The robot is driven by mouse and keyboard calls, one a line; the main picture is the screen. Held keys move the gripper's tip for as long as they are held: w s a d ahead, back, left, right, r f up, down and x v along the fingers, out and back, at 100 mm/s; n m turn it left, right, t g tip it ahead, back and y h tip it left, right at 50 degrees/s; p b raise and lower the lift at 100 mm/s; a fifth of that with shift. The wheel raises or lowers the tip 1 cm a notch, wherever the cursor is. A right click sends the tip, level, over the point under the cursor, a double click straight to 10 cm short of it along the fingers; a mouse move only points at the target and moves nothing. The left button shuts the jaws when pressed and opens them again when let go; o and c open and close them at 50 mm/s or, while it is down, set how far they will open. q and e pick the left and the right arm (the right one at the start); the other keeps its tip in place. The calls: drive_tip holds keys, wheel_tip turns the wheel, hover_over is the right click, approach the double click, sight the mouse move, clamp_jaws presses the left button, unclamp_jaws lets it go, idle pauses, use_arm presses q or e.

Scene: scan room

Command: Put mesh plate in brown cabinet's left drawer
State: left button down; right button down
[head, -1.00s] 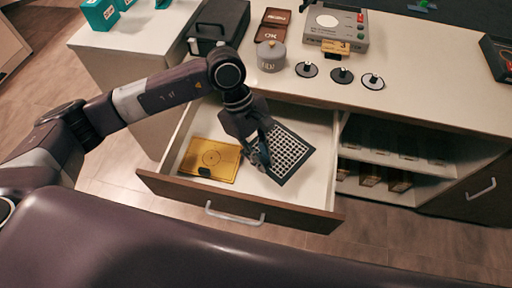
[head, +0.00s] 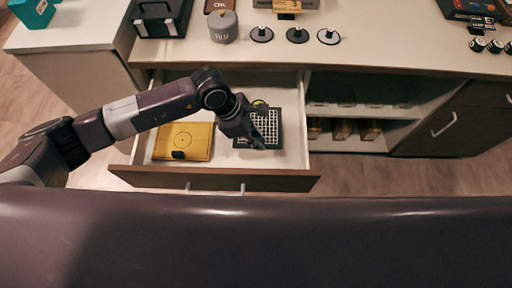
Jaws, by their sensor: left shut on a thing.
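The brown cabinet's left drawer (head: 222,172) is pulled open, with a pale interior and a brown front. The mesh plate (head: 271,128), dark-rimmed with a white grid, is in the right half of the drawer. My left gripper (head: 256,140) is over the plate's left part, shut on it, and hides some of it. I cannot tell whether the plate rests fully on the drawer floor. My right gripper is out of view.
The countertop (head: 375,45) above holds a grey weight-like pot (head: 223,27), several black-and-white knobbed discs (head: 297,35) and a black case (head: 160,18). Open shelves (head: 360,112) with small boxes are right of the drawer. Floor shows beyond the drawer front.

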use_arm(q)
wheel_tip(320, 180, down, 9)
drive_tip(key=shift+r, duration=0.2)
drive_tip(key=c, duration=1.9)
unclamp_jaws()
drive_tip(key=shift+c, duration=0.2)
drive_tip(key=v, duration=1.2)
